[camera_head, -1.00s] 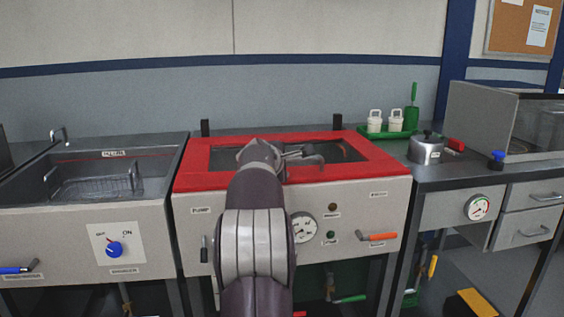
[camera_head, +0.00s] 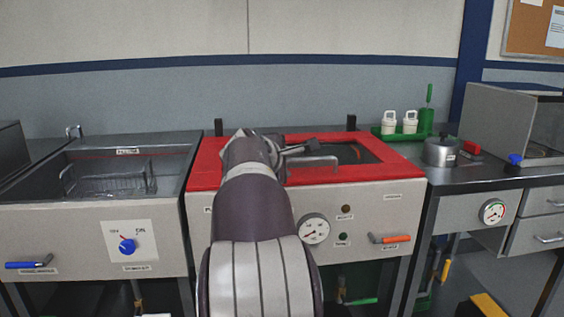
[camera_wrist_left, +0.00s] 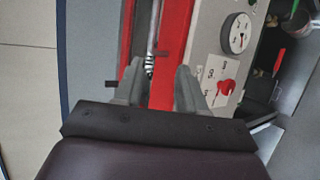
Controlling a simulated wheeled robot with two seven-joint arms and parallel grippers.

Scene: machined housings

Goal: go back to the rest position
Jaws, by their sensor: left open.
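My left arm reaches over the front of the red-framed tank (camera_head: 205,176) in the head view. My left gripper (camera_head: 312,146) is above the red lid, near its bar handle (camera_head: 312,163), mostly hidden behind my own wrist. In the left wrist view the two fingers of my left gripper (camera_wrist_left: 158,82) stand apart with nothing held. The red frame (camera_wrist_left: 173,50) and a metal rod show beyond the fingers. I cannot tell whether the fingers touch the lid. My right gripper is in neither view.
Left stands a sink with a wire basket (camera_head: 108,180) and a blue knob (camera_head: 127,246). Right, on the counter, are a green tray (camera_head: 385,135) with white containers (camera_head: 410,122), a steel pot (camera_head: 440,152) and a grey box (camera_head: 510,110). A gauge (camera_head: 314,229) and orange-handled lever (camera_head: 390,239) are on the tank front.

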